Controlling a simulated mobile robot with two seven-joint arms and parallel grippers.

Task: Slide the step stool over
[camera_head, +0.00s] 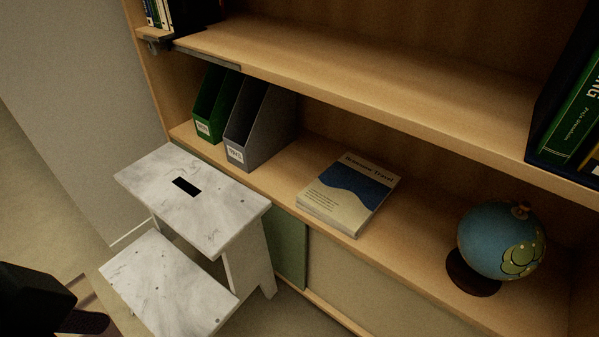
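The step stool (225,222) is white with grey marbling and has two steps. It stands upright on the floor at the left of the head view, close against the front of the shelf unit. Its upper step has a dark slot (187,187), and its lower step (165,285) faces the bottom left.
The wooden shelf unit (430,255) runs from upper left to lower right. Its lower shelf holds green (215,105) and grey (257,125) file holders, a travel book (350,192) and a globe (500,240). Green and beige panels close it below. A wall (70,100) stands left.

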